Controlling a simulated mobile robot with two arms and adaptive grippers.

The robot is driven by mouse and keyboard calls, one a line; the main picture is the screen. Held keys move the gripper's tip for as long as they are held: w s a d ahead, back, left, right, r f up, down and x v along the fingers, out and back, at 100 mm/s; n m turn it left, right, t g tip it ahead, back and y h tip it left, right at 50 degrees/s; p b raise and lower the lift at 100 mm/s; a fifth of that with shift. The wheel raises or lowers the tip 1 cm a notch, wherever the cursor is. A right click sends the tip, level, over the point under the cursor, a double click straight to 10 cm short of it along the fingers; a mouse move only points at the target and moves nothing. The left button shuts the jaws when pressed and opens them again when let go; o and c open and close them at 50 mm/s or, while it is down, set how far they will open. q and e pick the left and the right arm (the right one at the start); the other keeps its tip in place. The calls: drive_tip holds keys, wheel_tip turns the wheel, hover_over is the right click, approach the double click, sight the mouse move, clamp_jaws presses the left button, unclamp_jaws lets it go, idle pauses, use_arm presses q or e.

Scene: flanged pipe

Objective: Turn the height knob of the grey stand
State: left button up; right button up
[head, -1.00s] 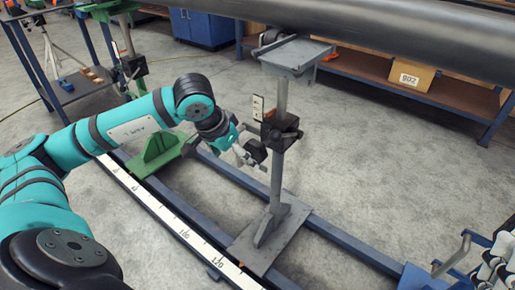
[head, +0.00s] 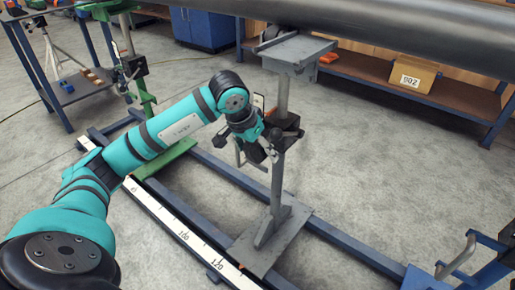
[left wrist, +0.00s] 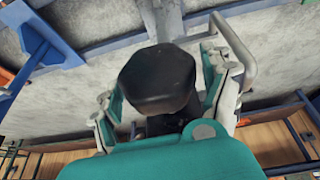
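The grey stand (head: 277,190) rises from a flat base plate on the blue rails and carries a cradle top under the big grey pipe. A black clamp block (head: 285,126) sits on its post. My left gripper (head: 256,151) is at the post, just left of and below the block. In the left wrist view, the black faceted height knob (left wrist: 158,80) lies between the two fingers of my left gripper (left wrist: 165,90). The fingers stand apart on either side of it, with a gap visible at the right finger. The knob is mostly hidden in the head view. My right gripper is out of view.
The pipe (head: 400,35) crosses above the stand. A green stand (head: 140,85) is on the left. A white scale strip (head: 185,237) runs along the near rail. A blue fixture with a grey handle (head: 460,255) is at lower right. A shelf with a box (head: 408,76) stands behind.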

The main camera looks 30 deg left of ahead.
use_arm(q)
drive_tip(key=c, duration=0.9)
